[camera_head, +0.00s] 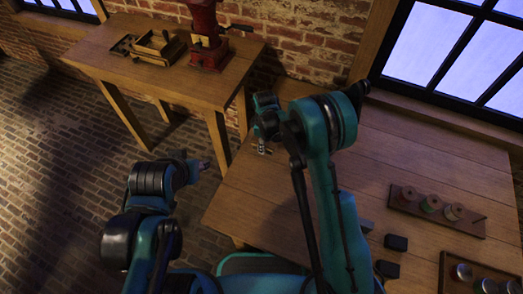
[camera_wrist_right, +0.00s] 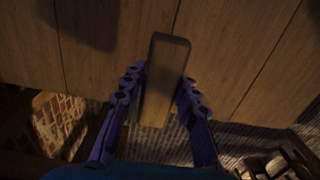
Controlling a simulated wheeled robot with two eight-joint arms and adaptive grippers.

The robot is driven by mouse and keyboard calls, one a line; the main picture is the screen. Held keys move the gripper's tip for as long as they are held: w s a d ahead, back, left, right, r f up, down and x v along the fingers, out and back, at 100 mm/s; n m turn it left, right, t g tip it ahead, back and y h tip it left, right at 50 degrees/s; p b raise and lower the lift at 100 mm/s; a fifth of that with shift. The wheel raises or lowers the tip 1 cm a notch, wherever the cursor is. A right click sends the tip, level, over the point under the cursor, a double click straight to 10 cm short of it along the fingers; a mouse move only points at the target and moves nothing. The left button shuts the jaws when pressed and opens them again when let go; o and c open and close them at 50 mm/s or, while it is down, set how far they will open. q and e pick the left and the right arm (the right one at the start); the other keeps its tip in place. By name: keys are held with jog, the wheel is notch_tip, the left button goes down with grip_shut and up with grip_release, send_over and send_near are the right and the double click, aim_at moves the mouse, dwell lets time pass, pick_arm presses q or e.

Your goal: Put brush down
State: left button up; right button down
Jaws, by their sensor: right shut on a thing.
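The brush shows in the right wrist view as a long brown wooden block (camera_wrist_right: 165,75); I see no bristles. My right gripper (camera_wrist_right: 157,105) is shut on it, one finger on each side. In the head view my right gripper (camera_head: 262,148) points down at the left edge of the right-hand wooden table (camera_head: 290,195). The brush is mostly hidden there, and I cannot tell whether it touches the tabletop. My left gripper (camera_head: 204,165) is over the brick floor, left of this table, too small and dark to read.
A wooden rack (camera_head: 464,226) with several round coils and several black blocks (camera_head: 396,242) are on the right of the table. A tray with jars (camera_head: 455,262) is at the lower right. Another table (camera_head: 120,70) bears a red grinder (camera_head: 207,50) and a wooden box (camera_head: 160,47).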

jog(key=shift+w+a+f, duration=0.3)
jog(key=shift+a+f, duration=0.1)
jog(key=shift+a, duration=0.1)
jog(key=shift+f+b, duration=0.6)
jog(key=shift+f, duration=1.35)
jog(key=shift+f, duration=0.15)
jog(key=c, duration=1.2)
grip_release()
jog(key=shift+o, duration=0.2)
